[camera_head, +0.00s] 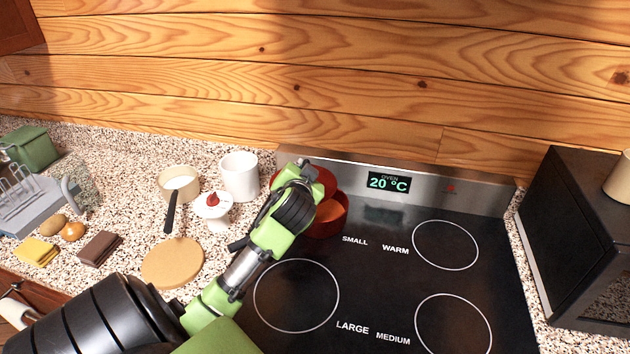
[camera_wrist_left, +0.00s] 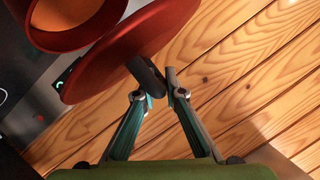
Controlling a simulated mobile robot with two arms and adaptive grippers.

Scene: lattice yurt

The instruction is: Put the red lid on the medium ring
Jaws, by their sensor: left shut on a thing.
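My left gripper (camera_head: 303,165) is at the back left of the stove and is shut on the dark knob of the red lid (camera_head: 326,182). In the left wrist view the fingertips (camera_wrist_left: 160,80) pinch that knob, and the lid (camera_wrist_left: 125,58) is tilted beside a red pot (camera_wrist_left: 62,38). The pot (camera_head: 326,226) stands at the small ring, hiding it, with an orange inside showing. The medium ring (camera_head: 453,294) is empty at the front right of the black stove top. My right gripper is not in view.
The large ring (camera_head: 296,259) and warm ring (camera_head: 445,221) are bare. A control panel (camera_head: 420,188) and wooden wall (camera_head: 350,70) rise close behind my gripper. A black appliance (camera_head: 575,240) stands at the right. A white canister (camera_head: 239,176) and cake stand (camera_head: 213,208) are left of my arm.

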